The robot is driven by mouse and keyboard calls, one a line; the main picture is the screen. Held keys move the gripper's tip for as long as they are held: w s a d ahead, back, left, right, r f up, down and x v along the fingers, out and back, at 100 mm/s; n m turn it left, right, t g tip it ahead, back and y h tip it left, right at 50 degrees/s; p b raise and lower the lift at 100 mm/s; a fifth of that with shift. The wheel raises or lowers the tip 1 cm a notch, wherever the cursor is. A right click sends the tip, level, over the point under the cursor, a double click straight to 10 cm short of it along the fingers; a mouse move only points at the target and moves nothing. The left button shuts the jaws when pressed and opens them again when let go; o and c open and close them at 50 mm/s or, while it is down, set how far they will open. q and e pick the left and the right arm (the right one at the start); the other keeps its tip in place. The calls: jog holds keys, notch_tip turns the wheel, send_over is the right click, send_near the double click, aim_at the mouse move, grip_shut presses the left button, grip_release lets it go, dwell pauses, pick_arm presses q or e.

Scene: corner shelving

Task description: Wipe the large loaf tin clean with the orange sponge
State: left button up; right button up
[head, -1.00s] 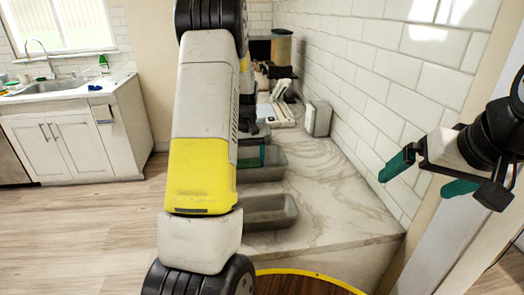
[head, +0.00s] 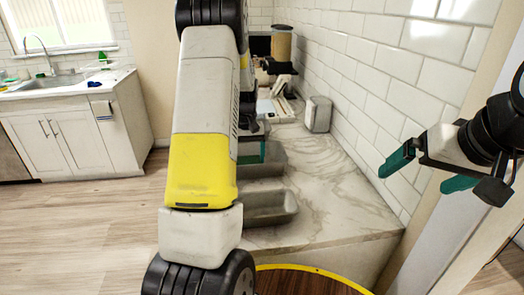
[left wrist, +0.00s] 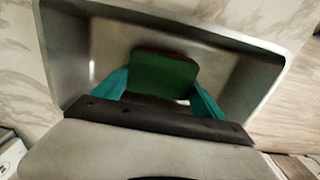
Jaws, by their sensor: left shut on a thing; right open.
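My left gripper (left wrist: 158,94) is shut on a sponge (left wrist: 165,73) between its teal fingers. The sponge shows a green face and a brownish-orange edge. In the left wrist view it is inside a grey metal loaf tin (left wrist: 65,65), over the tin's floor; contact is unclear. In the head view this is the farther tin (head: 272,163) of two, and my arm partly hides it. A second grey tin (head: 272,207) lies nearer on the counter. I cannot tell from the picture which is larger. My right gripper (head: 428,172) is open and empty at the right, beside the wall.
The marble counter (head: 335,205) has free room right of the tins, up to the tiled wall. A grey-white box (head: 318,114) and a tall jar-like appliance (head: 282,45) stand farther back. A round wooden top (head: 300,282) with a yellow rim is in front.

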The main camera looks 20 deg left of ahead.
aim_at(259, 157)
pick_arm(q)
jog(key=shift+f, duration=0.4)
jog(key=shift+d, duration=0.1)
jog(key=shift+w+d, duration=1.4)
jog(key=shift+d, duration=0.15)
jog(key=shift+s+a, duration=0.7)
jog(key=shift+a, duration=0.9)
jog(key=shift+s+a, duration=0.75)
jog(key=shift+a, duration=0.9)
jog(key=shift+s+a, duration=0.7)
jog(key=shift+a, duration=0.9)
